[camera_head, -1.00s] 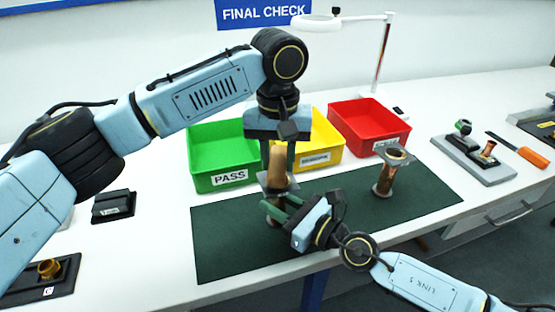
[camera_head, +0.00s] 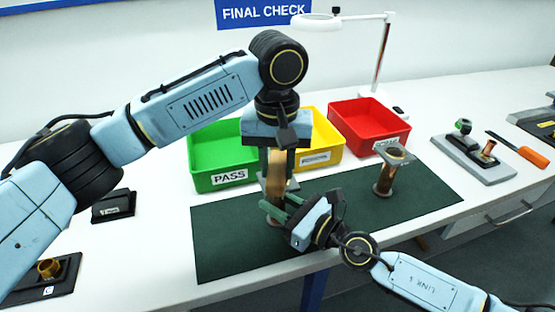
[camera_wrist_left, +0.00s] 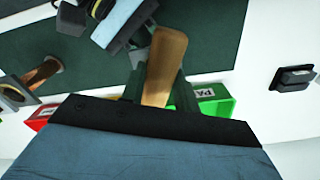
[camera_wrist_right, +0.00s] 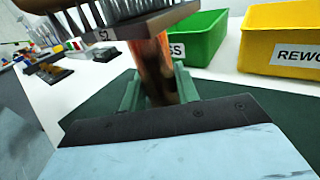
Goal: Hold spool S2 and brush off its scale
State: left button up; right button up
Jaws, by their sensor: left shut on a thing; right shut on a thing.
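My right gripper (camera_head: 282,210) is shut around the body of spool S2 (camera_wrist_right: 155,62), which has a copper-brown barrel and a dark flange marked S2. In the right wrist view the brush bristles (camera_wrist_right: 95,14) are right at the top flange; whether they touch is unclear. In the head view the grippers hide most of the spool. I cannot make out scale on it.
Another spool (camera_head: 385,178) stands upright on the dark green mat (camera_head: 235,250). Green PASS (camera_head: 212,180), yellow (camera_head: 322,160) and red (camera_head: 372,128) bins stand behind. A magnifier lamp (camera_head: 380,60) is at the back. A grey fixture plate (camera_head: 475,168) and orange-handled tool (camera_head: 530,157) lie right.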

pick_arm(q)
jog(key=shift+s, duration=0.35)
jog(key=shift+w+d, duration=0.1)
jog(key=shift+w, duration=1.65)
jog(key=shift+s, duration=1.8)
dwell(0.4)
jog(key=shift+r, duration=3.55)
